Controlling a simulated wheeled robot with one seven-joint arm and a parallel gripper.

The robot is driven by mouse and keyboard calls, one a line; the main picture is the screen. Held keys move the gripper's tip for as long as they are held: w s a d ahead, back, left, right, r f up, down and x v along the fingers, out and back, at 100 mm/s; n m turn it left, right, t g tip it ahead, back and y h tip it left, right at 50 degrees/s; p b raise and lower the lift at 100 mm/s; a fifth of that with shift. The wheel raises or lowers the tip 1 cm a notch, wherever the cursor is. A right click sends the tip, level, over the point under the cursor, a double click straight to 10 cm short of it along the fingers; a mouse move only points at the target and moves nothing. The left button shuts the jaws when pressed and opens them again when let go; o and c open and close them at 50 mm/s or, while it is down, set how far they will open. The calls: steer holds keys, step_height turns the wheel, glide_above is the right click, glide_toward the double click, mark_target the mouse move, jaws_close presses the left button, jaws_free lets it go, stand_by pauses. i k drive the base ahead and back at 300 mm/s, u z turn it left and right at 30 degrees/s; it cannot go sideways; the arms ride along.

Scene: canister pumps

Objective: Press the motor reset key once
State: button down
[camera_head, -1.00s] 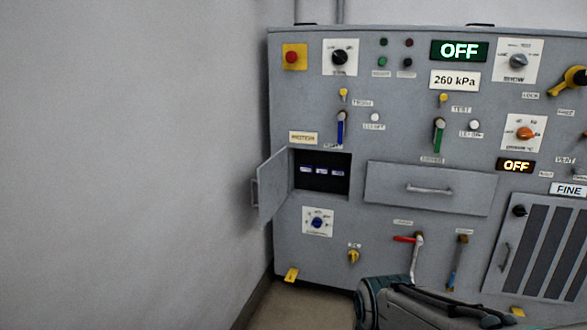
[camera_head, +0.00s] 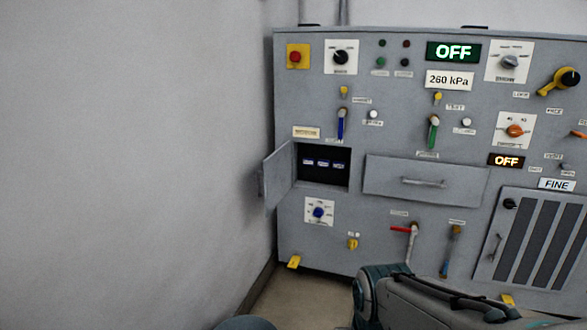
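A small dark compartment (camera_head: 324,178) is open in the lower left part of the grey panel (camera_head: 385,235). Its hinged door (camera_head: 279,176) stands swung out to the left. Inside is a row of small blue-and-white keys or labels (camera_head: 323,163); their text is too small to read, so I cannot tell which one is the motor reset key. A cream plate (camera_head: 306,132) above the compartment carries blurred writing. My gripper is not in view; only grey and teal parts of my arm show at the bottom, apart from the compartment.
A red button on yellow (camera_head: 294,57) sits at the panel's top left. A blue lever (camera_head: 341,125) hangs just above the compartment, a closed drawer (camera_head: 424,182) is to its right, and a dial (camera_head: 319,211) is below. A bare wall (camera_head: 130,150) fills the left.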

mark_target(310, 161)
steer(key=k, duration=0.8)
steer(key=z, duration=1.6)
steer(key=i, duration=2.45)
steer(key=u, duration=2.7)
